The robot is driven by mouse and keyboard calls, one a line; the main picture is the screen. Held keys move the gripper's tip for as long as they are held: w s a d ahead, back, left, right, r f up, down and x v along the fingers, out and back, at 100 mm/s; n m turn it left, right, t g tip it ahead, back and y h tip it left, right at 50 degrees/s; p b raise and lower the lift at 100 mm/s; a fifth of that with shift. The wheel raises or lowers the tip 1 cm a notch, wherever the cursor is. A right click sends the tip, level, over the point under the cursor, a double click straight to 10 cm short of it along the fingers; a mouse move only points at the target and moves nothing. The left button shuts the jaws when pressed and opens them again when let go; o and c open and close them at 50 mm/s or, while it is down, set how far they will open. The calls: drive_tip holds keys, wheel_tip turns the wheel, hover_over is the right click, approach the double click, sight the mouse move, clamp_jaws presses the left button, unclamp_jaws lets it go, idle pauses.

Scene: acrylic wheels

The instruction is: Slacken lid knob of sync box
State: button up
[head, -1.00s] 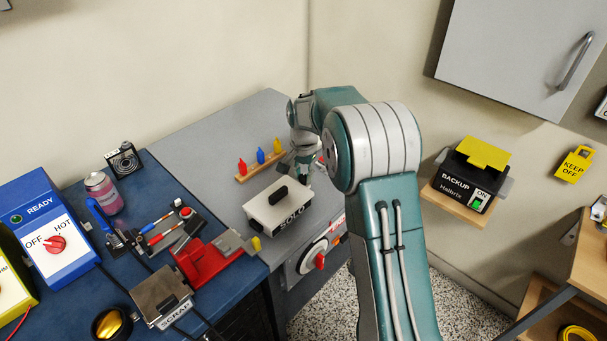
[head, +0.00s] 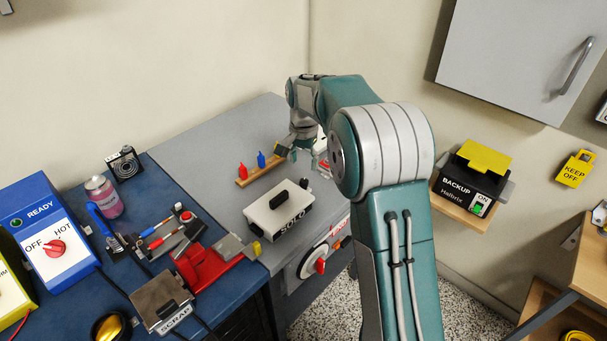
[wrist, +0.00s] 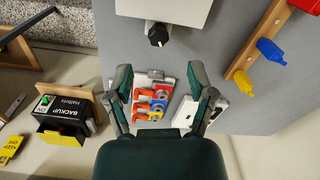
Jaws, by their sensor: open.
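A pale box (head: 265,222) with a black handle on its lid and a label that seems to read SOLO stands on the grey bench; no label reading sync is legible. A small black knob (head: 305,182) shows at its far right end. In the wrist view, the box (wrist: 188,12) is at the top edge, with the black knob (wrist: 158,35) on its near side. My gripper (wrist: 160,84) is open and empty, apart from the knob. Its fingers lie over a panel with orange clips (wrist: 153,103). In the head view, my gripper (head: 300,152) is behind the box, partly hidden by my arm.
A wooden rack (head: 258,174) with coloured pieces stands beside the box. A red dial (head: 320,266) is on the bench front. A red clamp (head: 205,266) and tools crowd the blue bench at left. A black BACKUP box (head: 470,182) sits on a shelf at right.

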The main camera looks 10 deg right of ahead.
sight(304, 180)
wheel_tip(304, 180, up, 6)
drive_tip(key=shift+f, duration=0.25)
wheel_tip(304, 180, down, 12)
drive_tip(key=m, duration=0.5)
drive_tip(key=shift+m, duration=0.4)
drive_tip(key=shift+s, duration=0.1)
clamp_jaws()
